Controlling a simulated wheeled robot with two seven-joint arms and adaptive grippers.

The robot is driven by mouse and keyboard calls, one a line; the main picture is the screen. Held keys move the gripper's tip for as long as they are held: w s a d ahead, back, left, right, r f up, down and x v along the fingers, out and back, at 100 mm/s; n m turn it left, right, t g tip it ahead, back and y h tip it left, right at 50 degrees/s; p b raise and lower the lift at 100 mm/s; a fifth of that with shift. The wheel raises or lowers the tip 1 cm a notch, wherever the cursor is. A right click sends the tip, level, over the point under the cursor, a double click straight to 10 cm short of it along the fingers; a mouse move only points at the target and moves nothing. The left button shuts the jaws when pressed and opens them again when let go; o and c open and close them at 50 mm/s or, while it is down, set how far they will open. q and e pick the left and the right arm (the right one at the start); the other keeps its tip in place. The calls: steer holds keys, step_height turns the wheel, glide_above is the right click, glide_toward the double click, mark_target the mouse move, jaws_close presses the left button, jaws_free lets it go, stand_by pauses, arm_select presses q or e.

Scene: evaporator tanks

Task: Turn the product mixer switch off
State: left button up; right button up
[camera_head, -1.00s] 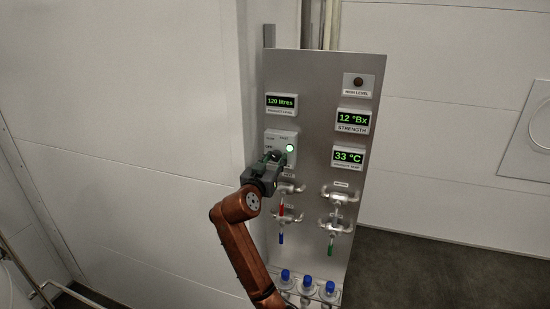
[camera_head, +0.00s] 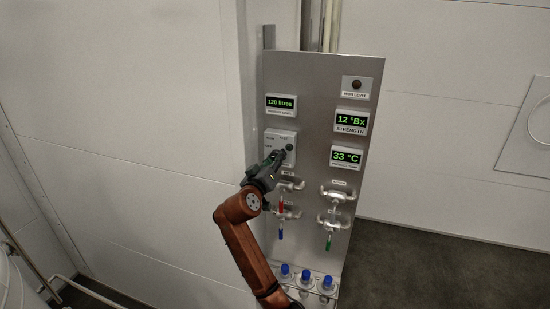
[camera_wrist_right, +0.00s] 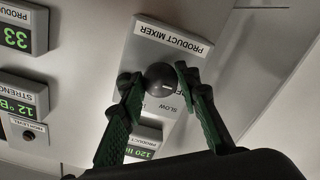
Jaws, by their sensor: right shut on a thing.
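The product mixer switch is a dark round knob (camera_wrist_right: 161,80) on a pale box labelled PRODUCT MIXER (camera_wrist_right: 142,45), which appears upside down in the right wrist view. In the head view the knob (camera_head: 290,147) is dark and unlit, at the right side of its box (camera_head: 273,136) on the metal panel. My right gripper (camera_wrist_right: 157,78) has one green-padded finger on each side of the knob and is shut on it. In the head view the right gripper (camera_head: 277,158) reaches up to the box from below left, covering its lower part. My left gripper is not in view.
Displays stand on the panel (camera_head: 312,90). Blue-capped bottles (camera_head: 306,275) stand at its foot. The space left of the panel is clear.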

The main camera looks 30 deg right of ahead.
stand_by(0.3)
steer(key=o, duration=1.1)
steer(key=shift+o, duration=0.2)
steer(key=v, duration=1.2)
